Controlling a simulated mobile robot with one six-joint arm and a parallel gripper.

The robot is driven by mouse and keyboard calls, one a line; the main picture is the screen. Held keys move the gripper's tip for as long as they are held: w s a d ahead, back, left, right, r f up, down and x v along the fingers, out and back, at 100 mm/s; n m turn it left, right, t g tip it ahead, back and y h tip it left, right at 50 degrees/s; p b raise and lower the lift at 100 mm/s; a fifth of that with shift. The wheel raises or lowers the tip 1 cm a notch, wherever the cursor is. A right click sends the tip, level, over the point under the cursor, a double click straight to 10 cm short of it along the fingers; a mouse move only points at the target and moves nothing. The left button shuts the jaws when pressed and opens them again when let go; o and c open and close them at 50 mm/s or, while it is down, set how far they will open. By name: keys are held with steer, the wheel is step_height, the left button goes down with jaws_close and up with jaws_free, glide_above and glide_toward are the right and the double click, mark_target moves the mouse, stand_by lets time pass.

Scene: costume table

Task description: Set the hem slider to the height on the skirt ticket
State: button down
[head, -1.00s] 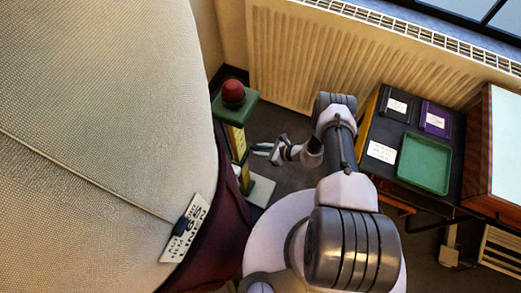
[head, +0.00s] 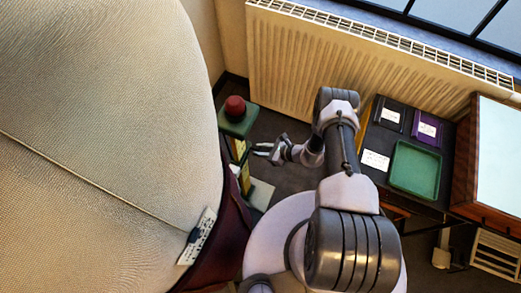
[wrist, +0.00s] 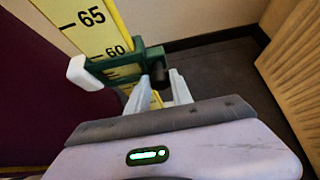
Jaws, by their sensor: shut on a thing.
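The hem marker stands beside the dress form, with a green top, a red ball and a yellow scale (head: 240,148). In the wrist view its scale (wrist: 90,18) shows 65 and 60. The green slider (wrist: 118,68) with a white tip sits just below the 60 figure. My gripper (wrist: 161,88) is shut on the slider's dark knob (wrist: 160,77); in the head view my gripper (head: 268,150) is beside the scale. The white skirt ticket (head: 200,240) hangs tilted at the maroon skirt (head: 228,235); its print is too small to read.
The large pale dress form (head: 110,120) fills the left. A radiator (head: 350,65) runs along the back wall. At right, a dark table holds a green tray (head: 415,170), a white card (head: 376,160), a black box (head: 390,113) and a purple box (head: 427,128).

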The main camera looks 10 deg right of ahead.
step_height(320, 180, up, 8)
steer(key=p, duration=0.6)
steer(key=shift+r+p, duration=0.4)
steer(key=shift+r, duration=0.1)
steer(key=c, duration=1.1)
jaws_free()
steer(key=shift+o, duration=0.2)
steer(key=shift+d, duration=0.1)
